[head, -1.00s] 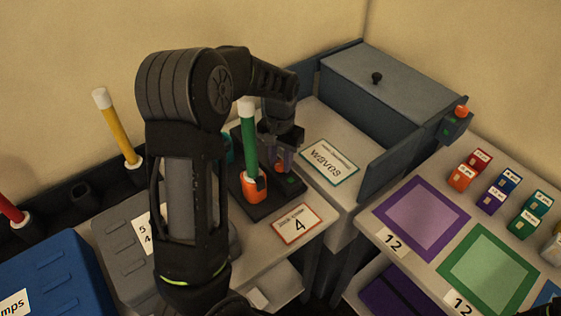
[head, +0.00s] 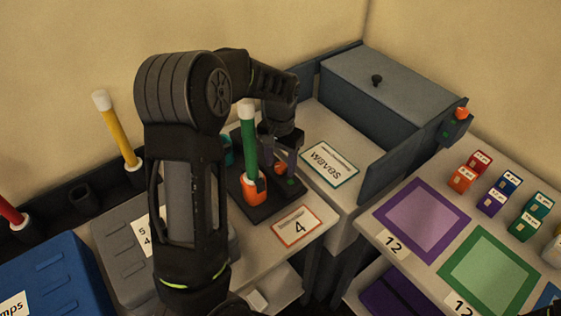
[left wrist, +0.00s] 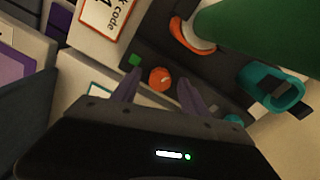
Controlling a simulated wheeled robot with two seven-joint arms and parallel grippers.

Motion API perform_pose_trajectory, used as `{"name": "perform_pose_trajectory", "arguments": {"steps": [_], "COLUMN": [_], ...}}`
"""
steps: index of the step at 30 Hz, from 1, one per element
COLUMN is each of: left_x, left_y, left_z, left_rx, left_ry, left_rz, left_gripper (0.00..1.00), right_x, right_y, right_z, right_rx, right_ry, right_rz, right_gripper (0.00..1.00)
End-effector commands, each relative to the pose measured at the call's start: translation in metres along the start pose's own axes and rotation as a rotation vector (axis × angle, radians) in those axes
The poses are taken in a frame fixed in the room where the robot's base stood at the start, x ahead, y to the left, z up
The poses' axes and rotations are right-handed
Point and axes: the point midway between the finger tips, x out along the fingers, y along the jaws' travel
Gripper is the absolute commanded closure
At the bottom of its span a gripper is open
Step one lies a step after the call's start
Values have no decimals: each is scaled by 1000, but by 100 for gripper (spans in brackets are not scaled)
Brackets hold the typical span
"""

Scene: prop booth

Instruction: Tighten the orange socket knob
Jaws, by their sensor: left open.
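The small round orange knob (head: 281,169) sits on the dark base plate (head: 262,213), beside the orange socket (head: 253,194). A green stick with a white tip (head: 250,150) stands upright in that socket. My left gripper (head: 280,165) is open above the plate with its fingers on either side of the knob. In the left wrist view the knob (left wrist: 160,80) shows beyond and between the tips of my left gripper (left wrist: 158,85); I cannot tell whether they touch it. A small green patch (left wrist: 134,60) is next to the knob.
A teal socket (left wrist: 272,88) is on the same plate. A card marked 4 (head: 297,227) and a "waves" card (head: 329,164) lie nearby. A grey lidded box (head: 400,85) stands behind. A yellow stick (head: 118,130) stands left of my arm.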

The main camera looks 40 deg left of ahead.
Motion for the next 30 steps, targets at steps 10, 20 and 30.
{"name": "perform_pose_trajectory", "arguments": {"steps": [10, 20, 30], "left_x": [-21, -71, -78], "left_y": [0, 0, 0], "left_z": [-1, -1, 0], "left_rx": [0, 1, 0], "left_ry": [5, 3, 0], "left_rz": [0, -1, 0], "left_gripper": [48, 48, 48], "right_x": [4, 9, 8], "right_y": [1, 2, 2], "right_z": [0, -1, -1], "right_rx": [-1, -2, -2], "right_ry": [1, 2, 3], "right_rz": [-1, -3, -3], "right_gripper": [47, 47, 47]}}
